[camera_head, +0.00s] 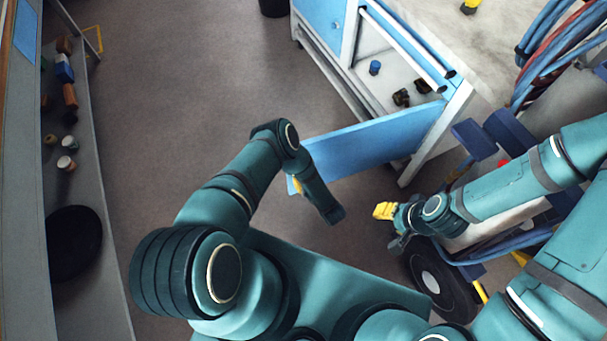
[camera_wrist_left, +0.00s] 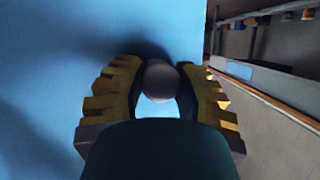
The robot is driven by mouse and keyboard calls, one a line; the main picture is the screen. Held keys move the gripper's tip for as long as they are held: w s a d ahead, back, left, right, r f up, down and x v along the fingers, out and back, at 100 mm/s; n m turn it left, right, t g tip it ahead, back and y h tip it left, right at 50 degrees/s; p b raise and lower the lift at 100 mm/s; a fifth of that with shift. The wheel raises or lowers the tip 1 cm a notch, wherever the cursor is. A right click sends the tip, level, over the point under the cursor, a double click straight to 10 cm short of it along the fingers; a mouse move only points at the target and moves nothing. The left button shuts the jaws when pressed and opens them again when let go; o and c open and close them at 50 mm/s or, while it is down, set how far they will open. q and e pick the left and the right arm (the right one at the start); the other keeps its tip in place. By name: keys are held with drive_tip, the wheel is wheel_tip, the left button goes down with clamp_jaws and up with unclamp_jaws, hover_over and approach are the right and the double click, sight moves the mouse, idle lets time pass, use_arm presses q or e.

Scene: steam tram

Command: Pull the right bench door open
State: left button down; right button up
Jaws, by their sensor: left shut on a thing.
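The right bench door (camera_head: 370,155) is a blue panel standing wide open, swung out from the workbench, its free edge toward my left arm. In the left wrist view the blue door face (camera_wrist_left: 60,60) fills the left and middle. A round grey knob (camera_wrist_left: 160,80) on it sits between the yellow fingers of my left gripper (camera_wrist_left: 160,95), which is shut on it. In the head view my left gripper (camera_head: 297,186) is mostly hidden by my arm, near the door's free edge. My right gripper (camera_head: 384,211), with yellow fingers, is apart from the door; its opening is unclear.
The open compartment (camera_head: 385,60) holds a small blue item (camera_head: 375,67) and dark objects (camera_head: 402,97). A closed blue door (camera_head: 325,18) is left of it. Hoses (camera_head: 555,50) and a black wheel (camera_head: 435,280) are at right. A shelf (camera_head: 75,190) stands left; the floor between is clear.

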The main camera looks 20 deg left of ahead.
use_arm(q)
drive_tip(key=shift+d, duration=0.15)
drive_tip(key=c, duration=0.6)
unclamp_jaws()
drive_tip(key=shift+s, duration=0.1)
drive_tip(key=v, duration=1.2)
drive_tip(key=shift+r, duration=0.1)
